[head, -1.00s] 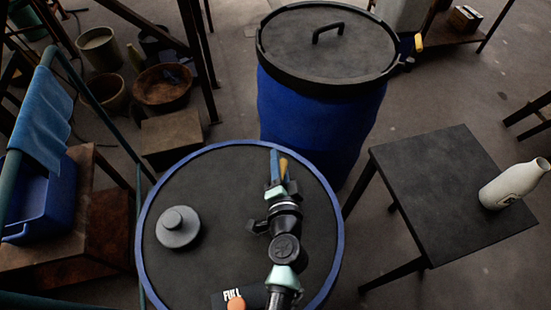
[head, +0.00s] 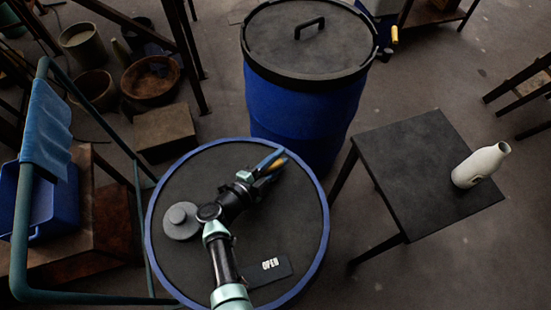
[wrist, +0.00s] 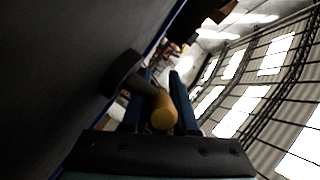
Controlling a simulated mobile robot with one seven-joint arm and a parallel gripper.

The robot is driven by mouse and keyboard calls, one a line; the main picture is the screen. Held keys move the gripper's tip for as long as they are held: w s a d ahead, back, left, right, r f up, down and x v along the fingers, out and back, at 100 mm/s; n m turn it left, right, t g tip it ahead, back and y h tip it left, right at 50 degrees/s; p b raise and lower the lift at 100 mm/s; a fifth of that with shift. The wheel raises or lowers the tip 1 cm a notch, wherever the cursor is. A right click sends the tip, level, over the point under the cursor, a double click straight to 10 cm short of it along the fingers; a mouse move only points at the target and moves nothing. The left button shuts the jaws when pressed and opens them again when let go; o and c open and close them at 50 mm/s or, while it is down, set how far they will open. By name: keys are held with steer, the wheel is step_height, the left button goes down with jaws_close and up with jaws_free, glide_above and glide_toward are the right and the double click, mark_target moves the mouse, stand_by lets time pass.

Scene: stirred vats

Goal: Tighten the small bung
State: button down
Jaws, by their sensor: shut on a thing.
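The blue-rimmed drum (head: 323,232) with a flat black lid stands in front of me. A grey stepped round plug (head: 181,218) sits on the left of the lid; I cannot tell whether it is the small bung. No other bung shows clearly. My gripper (head: 272,164) is low over the lid's far right side, pointing to the upper right. In the wrist view it is shut on a tool with a yellow handle (wrist: 163,113) and a dark block-like head (wrist: 122,73). The head is close to the black surface; contact cannot be told.
A card reading OPEN (head: 268,271) lies on the lid. A taller blue drum (head: 300,115) with a handled lid stands behind. A black table (head: 400,150) with a white bottle (head: 481,164) is right. A teal rail (head: 27,215) and blue bin (head: 62,200) are left.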

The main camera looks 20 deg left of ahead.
steer(key=shift+s+d+m+g+h+b, duration=0.1)
steer(key=shift+d+m+g+h+b, duration=0.1)
steer(key=shift+m+g+h+b, duration=0.8)
steer(key=shift+d+r+h, duration=0.1)
steer(key=shift+h, duration=0.4)
steer(key=c, duration=0.7)
jaws_free()
steer(key=shift+s, duration=0.1)
step_height(320, 180, up, 10)
steer(key=p, duration=0.2)
steer(key=shift+p, duration=0.35)
